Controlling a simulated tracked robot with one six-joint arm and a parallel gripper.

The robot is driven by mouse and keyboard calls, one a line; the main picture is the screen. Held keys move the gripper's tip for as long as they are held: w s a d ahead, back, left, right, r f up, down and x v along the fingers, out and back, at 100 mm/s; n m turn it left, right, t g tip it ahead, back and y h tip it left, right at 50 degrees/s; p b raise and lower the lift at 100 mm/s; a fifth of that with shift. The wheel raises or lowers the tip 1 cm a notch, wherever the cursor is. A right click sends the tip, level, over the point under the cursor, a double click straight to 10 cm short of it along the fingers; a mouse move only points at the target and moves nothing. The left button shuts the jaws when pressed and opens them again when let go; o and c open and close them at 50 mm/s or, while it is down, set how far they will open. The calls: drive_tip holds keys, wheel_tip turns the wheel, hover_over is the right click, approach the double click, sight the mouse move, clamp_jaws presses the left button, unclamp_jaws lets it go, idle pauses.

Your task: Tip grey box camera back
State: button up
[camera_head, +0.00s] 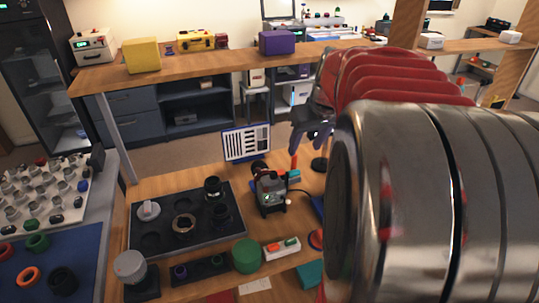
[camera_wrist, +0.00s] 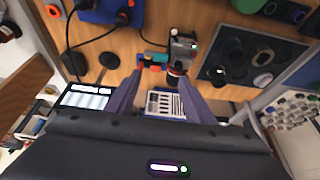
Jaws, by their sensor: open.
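The grey box camera (camera_head: 270,192) stands upright on the wooden table, right of the dark tray, with a round black part on its upper left. In the wrist view its grey body (camera_wrist: 183,45) shows with a dark round lens part beside it, beyond my fingertips. My gripper (camera_head: 311,138) is above the table, behind and to the right of the camera. In the wrist view my gripper (camera_wrist: 160,77) has its two purplish fingers apart with nothing held between them. The camera and the fingers look apart.
The dark tray (camera_head: 137,240) with round recesses holds several lens parts. A white chart panel (camera_head: 246,142) stands at the table's back edge. A green cylinder (camera_head: 246,256) and a white block with orange and green pieces (camera_head: 282,249) stand in front. My arm hides the table's right side.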

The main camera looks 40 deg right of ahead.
sight(295, 172)
drive_tip(key=x, duration=1.3)
drive_tip(key=shift+w+f, duration=0.15)
drive_tip(key=shift+f, duration=0.1)
drive_tip(key=shift+d, duration=0.15)
clamp_jaws()
